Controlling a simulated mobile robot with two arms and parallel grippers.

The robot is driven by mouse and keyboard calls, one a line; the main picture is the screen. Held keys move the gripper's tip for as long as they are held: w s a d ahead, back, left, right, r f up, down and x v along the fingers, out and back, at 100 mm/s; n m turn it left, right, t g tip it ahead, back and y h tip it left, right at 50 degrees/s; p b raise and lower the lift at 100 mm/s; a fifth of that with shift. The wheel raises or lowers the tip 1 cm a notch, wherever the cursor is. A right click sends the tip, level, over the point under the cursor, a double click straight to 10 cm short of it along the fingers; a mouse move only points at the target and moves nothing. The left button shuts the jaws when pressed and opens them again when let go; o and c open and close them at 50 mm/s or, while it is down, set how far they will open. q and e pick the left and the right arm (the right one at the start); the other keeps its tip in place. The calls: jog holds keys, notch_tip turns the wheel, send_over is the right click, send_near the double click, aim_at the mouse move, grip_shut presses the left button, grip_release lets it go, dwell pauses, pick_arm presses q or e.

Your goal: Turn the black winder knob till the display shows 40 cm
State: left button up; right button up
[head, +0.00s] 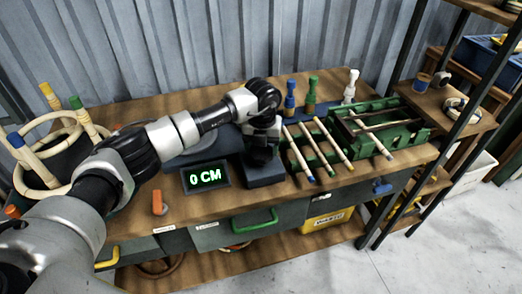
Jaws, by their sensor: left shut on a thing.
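The black display (207,178) stands near the front of the bench and reads "0 CM" in green. My left arm reaches across the bench from the left. Its gripper (262,152) points down over a dark blue-grey block (265,175), just right of the display. The gripper is shut on the black winder knob, which it mostly hides along with its fingertips. My right gripper is out of view.
Right of the gripper, rattan sticks with coloured tips (333,138) lie across a green rack (375,128). Blue, green and white figures (311,92) stand behind. An orange item (159,203) is at the front left. Rattan hoops (45,150) stand at far left.

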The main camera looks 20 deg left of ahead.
pick_arm(q)
jog(key=m+b, duration=0.1)
jog(key=m, duration=0.1)
jog(key=m+b, duration=0.1)
jog(key=m, duration=0.1)
jog(key=m+b, duration=0.1)
jog(key=m, duration=0.1)
jog(key=shift+d+m, duration=0.25)
jog(key=shift+m, duration=0.05)
jog(key=m+b, duration=0.1)
jog(key=m, duration=0.2)
jog(key=shift+d+b, duration=0.1)
jog(key=shift+b, duration=0.25)
jog(key=shift+s+d+r+m+b, duration=0.1)
jog(key=shift+m+b, duration=0.15)
jog(key=shift+m, duration=0.45)
jog(key=shift+s+m+b, duration=0.1)
jog(key=shift+m+b, duration=0.1)
jog(key=shift+m, duration=0.5)
jog(key=o, duration=0.9)
